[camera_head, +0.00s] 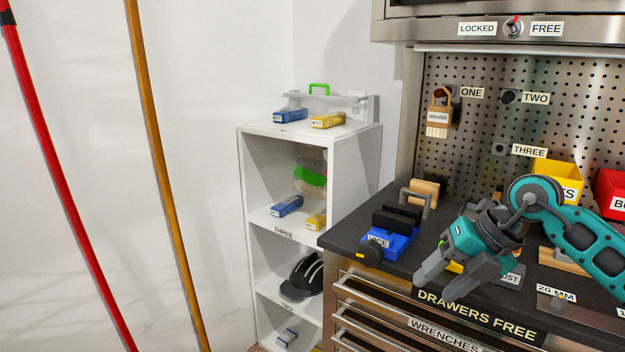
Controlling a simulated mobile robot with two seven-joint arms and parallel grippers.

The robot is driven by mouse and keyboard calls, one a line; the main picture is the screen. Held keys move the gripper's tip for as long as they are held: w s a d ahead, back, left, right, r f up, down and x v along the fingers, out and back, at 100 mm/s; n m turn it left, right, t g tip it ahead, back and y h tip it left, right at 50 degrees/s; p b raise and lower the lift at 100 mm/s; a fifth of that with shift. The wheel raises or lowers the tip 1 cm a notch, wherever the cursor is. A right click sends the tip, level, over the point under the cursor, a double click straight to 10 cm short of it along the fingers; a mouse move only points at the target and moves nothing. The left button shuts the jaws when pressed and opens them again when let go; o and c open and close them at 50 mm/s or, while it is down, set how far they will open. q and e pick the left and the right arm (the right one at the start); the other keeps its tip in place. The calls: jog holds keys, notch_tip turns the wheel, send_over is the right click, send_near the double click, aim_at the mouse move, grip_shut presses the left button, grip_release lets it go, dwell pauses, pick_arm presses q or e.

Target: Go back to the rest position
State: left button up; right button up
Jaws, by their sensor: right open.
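My right gripper (443,282) reaches in from the right on its teal and grey arm. It hangs over the front part of the black worktop of the steel toolchest (341,238), its fingers spread apart with nothing seen between them. It hides part of the worktop and partly covers a yellow item and a small labelled block behind it. A blue vice (398,241) with dark jaws stands just left of the gripper, apart from it in the picture. My left gripper is not in view.
A white shelf unit (261,132) stands left of the toolchest with blue and yellow boxes on it. A brush (438,118) hangs on the pegboard (480,80). Yellow (557,172) and red (610,188) bins stand at the back right. Red and wooden poles stand at far left.

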jog(key=s+a+f+m+t+y, duration=0.1)
jog(key=s+a+m+t+y, duration=0.15)
jog(key=a+y, duration=0.45)
jog(key=s+a+m+t+y, duration=0.1)
jog(key=s+a+m+y, duration=0.2)
jog(key=a+y, duration=0.5)
jog(key=s+d+f+m+t+h, duration=0.1)
jog(key=d+f+m+t+h, duration=0.4)
jog(key=f+m+t+h, duration=1)
jog(key=s+d+f+m+g+h, duration=0.3)
jog(key=s+f+m+g, duration=0.7)
jog(key=s+f, duration=0.2)
jog(key=shift+s+d, duration=0.2)
jog(key=shift+s, duration=0.25)
jog(key=shift+f+g, duration=0.1)
jog(key=shift+g, duration=0.15)
